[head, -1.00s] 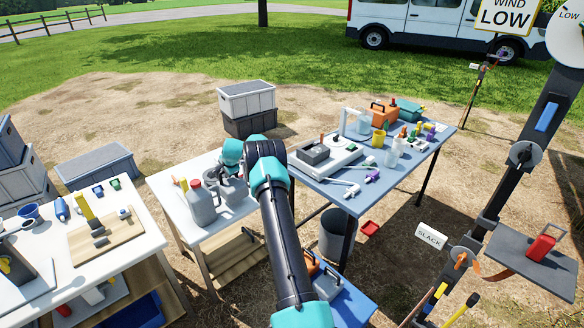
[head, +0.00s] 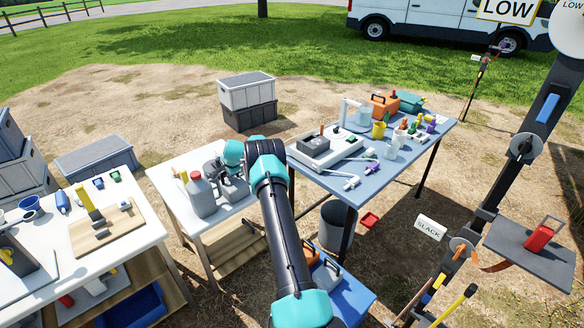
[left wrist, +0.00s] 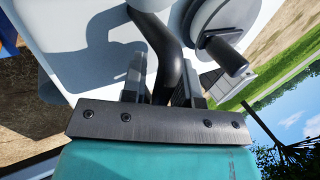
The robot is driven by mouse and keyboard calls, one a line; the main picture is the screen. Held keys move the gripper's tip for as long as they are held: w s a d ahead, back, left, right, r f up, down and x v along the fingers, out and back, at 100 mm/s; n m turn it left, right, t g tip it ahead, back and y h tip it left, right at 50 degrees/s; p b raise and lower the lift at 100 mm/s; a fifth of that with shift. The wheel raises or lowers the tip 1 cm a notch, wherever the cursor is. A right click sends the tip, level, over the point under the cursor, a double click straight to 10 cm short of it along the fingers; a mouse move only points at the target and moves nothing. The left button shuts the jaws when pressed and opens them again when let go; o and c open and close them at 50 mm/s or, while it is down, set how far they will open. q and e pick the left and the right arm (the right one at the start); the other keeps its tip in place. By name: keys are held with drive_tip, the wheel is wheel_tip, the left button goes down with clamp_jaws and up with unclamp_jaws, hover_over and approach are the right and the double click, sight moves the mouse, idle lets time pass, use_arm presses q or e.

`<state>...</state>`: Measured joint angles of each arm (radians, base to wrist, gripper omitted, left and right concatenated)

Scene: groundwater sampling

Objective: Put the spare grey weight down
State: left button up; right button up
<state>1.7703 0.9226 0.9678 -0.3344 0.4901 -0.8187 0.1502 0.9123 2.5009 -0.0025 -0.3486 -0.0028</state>
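My left arm reaches in from the bottom over the white middle table (head: 185,222). Its gripper (head: 222,168) is beside a grey metal piece (head: 236,187) and the grey bottle (head: 201,196). In the left wrist view the two fingers (left wrist: 162,88) stand apart, with a dark curved bar (left wrist: 168,55) between them. I cannot tell whether they press on it. A round grey part with a dark knob (left wrist: 228,52) is to the right. I cannot single out the spare grey weight; small grey pieces (head: 98,218) lie on the wooden board (head: 118,224). My right gripper is not in view.
The blue table (head: 352,193) on the right carries a grey instrument (head: 313,150), cups and an orange toolbox (head: 383,104). The white left table (head: 140,240) holds the board and small tools. A grey bin (head: 333,225) stands below the blue table.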

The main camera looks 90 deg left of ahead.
sight(237, 185)
use_arm(q)
drive_tip(key=shift+o, duration=1.1)
drive_tip(key=v, duration=1.2)
